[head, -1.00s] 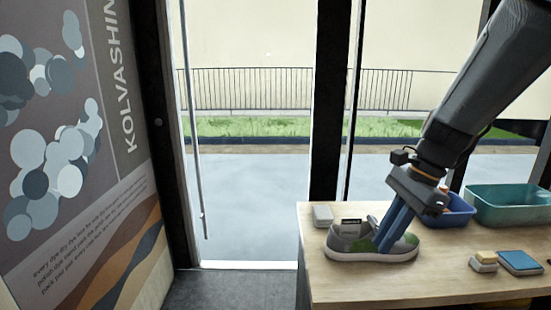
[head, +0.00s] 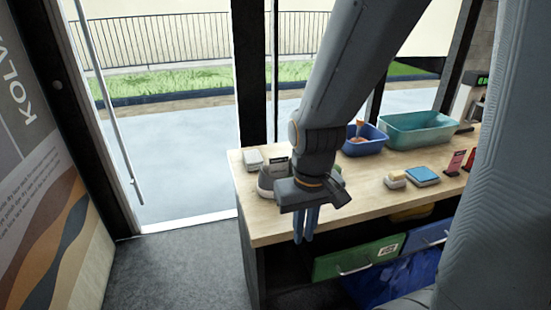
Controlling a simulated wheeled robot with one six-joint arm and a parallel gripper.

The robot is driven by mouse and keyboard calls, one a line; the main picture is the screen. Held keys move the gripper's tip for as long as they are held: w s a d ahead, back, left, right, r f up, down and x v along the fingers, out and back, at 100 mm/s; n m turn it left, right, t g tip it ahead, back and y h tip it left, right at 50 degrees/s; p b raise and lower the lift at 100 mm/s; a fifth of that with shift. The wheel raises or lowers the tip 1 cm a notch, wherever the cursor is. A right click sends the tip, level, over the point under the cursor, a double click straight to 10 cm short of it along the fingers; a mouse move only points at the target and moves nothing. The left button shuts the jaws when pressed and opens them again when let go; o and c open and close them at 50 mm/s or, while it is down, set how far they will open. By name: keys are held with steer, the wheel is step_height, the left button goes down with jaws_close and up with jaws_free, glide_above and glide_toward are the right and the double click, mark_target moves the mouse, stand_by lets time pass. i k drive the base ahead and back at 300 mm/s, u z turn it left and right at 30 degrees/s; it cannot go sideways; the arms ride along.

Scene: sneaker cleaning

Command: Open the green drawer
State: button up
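The green drawer (head: 350,259) is under the worktop at the front of the table, with a pale bar handle (head: 355,269) and a white label at its right. It looks shut. My gripper (head: 305,240) points down over the table's front edge, up and left of the drawer's handle, and is apart from it. Its two blue fingers are close together and seem to hold nothing; I cannot tell whether they are open or shut. My arm and gripper hide most of the grey sneaker (head: 270,178) on the table.
A blue drawer (head: 428,236) is right of the green one. Blue bag-like material (head: 390,283) lies below. The wooden table (head: 375,205) holds a blue bin (head: 362,146), a teal bin (head: 395,137), a blue sponge-like block (head: 422,175) and small items. Grey floor is clear at the left.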

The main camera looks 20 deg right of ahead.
mark_target(350, 249)
steer(key=k, duration=0.5)
steer(key=z, duration=1.65)
steer(key=i, duration=0.35)
